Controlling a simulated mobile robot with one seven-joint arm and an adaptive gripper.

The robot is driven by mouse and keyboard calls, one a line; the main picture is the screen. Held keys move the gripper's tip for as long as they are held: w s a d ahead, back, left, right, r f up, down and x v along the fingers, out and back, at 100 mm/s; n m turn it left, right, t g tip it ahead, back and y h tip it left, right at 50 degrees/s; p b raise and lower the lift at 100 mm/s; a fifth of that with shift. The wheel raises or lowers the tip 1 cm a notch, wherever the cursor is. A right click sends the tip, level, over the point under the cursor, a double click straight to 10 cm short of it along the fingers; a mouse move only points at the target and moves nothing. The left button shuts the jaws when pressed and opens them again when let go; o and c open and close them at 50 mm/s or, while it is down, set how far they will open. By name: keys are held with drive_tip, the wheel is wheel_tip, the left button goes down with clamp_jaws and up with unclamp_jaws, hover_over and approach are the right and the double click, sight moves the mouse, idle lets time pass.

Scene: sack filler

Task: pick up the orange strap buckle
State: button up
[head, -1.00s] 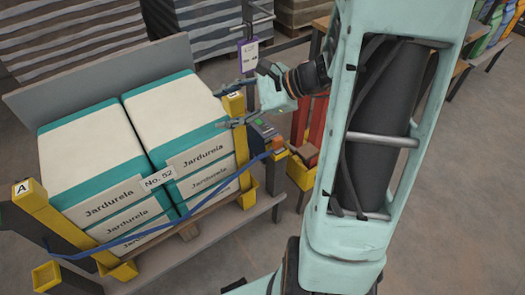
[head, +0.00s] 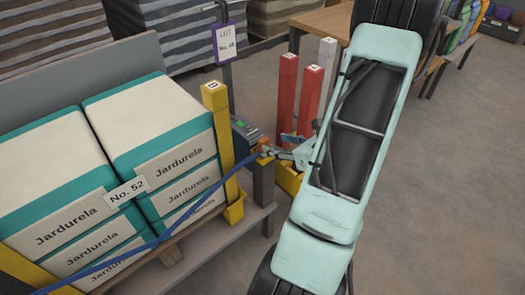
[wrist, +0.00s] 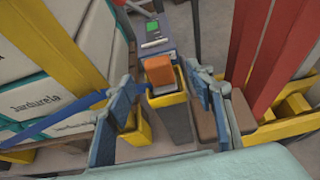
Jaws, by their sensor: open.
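The orange strap buckle (wrist: 160,72) shows in the wrist view as a small upright block above a yellow holder (wrist: 168,100). The blue strap (wrist: 62,117) reaches it from the left. In the head view the buckle (head: 265,146) is partly hidden by my fingers, beside the yellow post marked B (head: 222,125). My gripper (wrist: 160,80) is open, with one finger on each side of the buckle and visible gaps between. In the head view my gripper (head: 276,153) is at the buckle, coming from the right.
Red posts (head: 287,92) and a white post (head: 326,68) rise behind my gripper. Stacked sacks (head: 170,165) fill the left. Open floor (head: 435,200) lies to the right.

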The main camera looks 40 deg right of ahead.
sight(266, 144)
drive_tip(key=shift+x, duration=1.05)
drive_tip(key=x, duration=0.1)
drive_tip(key=b+x, duration=0.1)
drive_tip(key=x, duration=0.1)
drive_tip(key=f+b+x, duration=0.1)
drive_tip(key=x, duration=0.1)
drive_tip(key=shift+s+a, duration=0.25)
drive_tip(key=shift+w, duration=0.3)
drive_tip(key=shift+c, duration=0.3)
clamp_jaws()
